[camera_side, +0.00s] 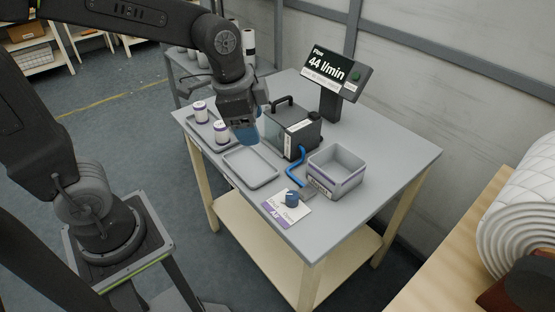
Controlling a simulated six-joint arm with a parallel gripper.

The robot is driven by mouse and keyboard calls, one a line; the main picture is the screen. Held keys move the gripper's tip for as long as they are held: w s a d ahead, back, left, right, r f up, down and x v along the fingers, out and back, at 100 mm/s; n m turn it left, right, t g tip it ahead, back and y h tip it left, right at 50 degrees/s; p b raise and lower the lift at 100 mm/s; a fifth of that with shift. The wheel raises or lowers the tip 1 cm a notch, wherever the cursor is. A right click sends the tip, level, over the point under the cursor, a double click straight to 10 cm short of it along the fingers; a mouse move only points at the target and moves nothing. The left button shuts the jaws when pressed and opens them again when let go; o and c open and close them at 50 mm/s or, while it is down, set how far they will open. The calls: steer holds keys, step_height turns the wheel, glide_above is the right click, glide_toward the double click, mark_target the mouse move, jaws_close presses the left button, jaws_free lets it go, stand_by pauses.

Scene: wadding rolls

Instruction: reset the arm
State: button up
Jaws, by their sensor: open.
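My gripper (246,133) hangs above the back left part of the grey table, pointing down. Its blue fingertips are close to a white roll with a purple band (221,133), which stands upright in a grey tray (210,119). Part of that tray is hidden by the roll and my gripper. Another white roll with a purple band (201,112) stands in the same tray, farther left. I see nothing held in my gripper. A second grey tray (251,168) in front of the gripper is empty.
A dark box with a handle (293,130) stands right of my gripper. Behind it a display (337,71) reads 44 l/min. A blue hose (294,173) runs toward a blue knob (291,198) on a labelled plate. A grey open bin (337,172) stands right. The table's right side is clear.

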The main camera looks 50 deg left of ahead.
steer(key=s+a+r+n+t, duration=0.1)
steer(key=s+r+n+t, duration=0.1)
steer(key=s+n, duration=0.6)
steer(key=shift+s+a+r+t, duration=0.35)
steer(key=shift+s+r, duration=0.35)
steer(key=shift+s, duration=0.35)
